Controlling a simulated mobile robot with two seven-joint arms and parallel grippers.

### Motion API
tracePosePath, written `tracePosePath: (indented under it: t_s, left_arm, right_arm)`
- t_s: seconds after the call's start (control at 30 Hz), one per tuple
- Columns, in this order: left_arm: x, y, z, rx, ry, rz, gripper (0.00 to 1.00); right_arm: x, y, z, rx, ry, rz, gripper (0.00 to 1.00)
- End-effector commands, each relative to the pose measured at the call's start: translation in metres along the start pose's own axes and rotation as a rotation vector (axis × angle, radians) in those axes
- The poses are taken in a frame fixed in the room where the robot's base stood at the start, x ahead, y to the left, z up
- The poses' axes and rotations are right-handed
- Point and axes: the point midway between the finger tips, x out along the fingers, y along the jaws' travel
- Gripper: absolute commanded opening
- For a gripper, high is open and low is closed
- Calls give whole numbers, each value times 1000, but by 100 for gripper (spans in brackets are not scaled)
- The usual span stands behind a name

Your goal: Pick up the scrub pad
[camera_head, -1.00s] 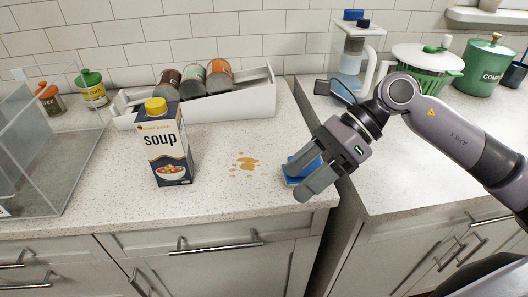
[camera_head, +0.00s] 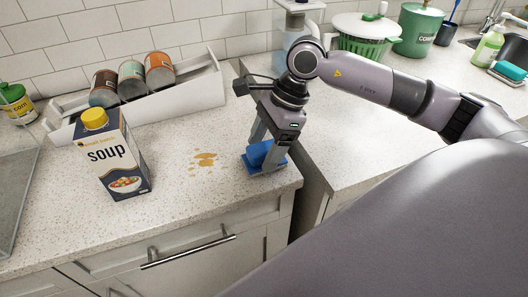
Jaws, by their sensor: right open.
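The blue scrub pad (camera_head: 257,157) lies on the counter near its front edge, beside the gap between the two counters. My right gripper (camera_head: 268,149) is open and points down over it. One finger is at the pad's far side and the other comes down in front of its right part, hiding some of it. I cannot tell whether either finger touches the pad. My left gripper is not in view.
A brown spill (camera_head: 204,159) lies left of the pad. A soup carton (camera_head: 112,155) stands further left, before a white rack (camera_head: 190,90) holding cans. A clear-walled case (camera_head: 14,190) is at the left edge. The right counter (camera_head: 345,140) is mostly bare nearby.

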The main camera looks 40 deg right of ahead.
Motion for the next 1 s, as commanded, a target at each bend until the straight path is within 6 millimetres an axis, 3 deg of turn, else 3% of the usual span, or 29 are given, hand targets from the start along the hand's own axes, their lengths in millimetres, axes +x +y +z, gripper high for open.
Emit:
tracePosePath:
  t_s: [0.2,0.23,0.33,0.37,0.77,1.0]
  left_arm:
    - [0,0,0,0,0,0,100]
    - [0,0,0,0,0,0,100]
    - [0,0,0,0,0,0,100]
    - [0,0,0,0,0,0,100]
    - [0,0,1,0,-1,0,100]
    - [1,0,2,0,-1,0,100]
  right_arm:
    - [2,0,0,0,-1,-1,72]
    - [2,0,0,0,-1,-1,66]
    - [2,0,0,0,-1,-1,33]
    - [2,0,0,0,-1,-1,28]
    - [-4,-1,2,-1,-2,-3,28]
    - [-35,-1,16,-3,-3,-7,28]
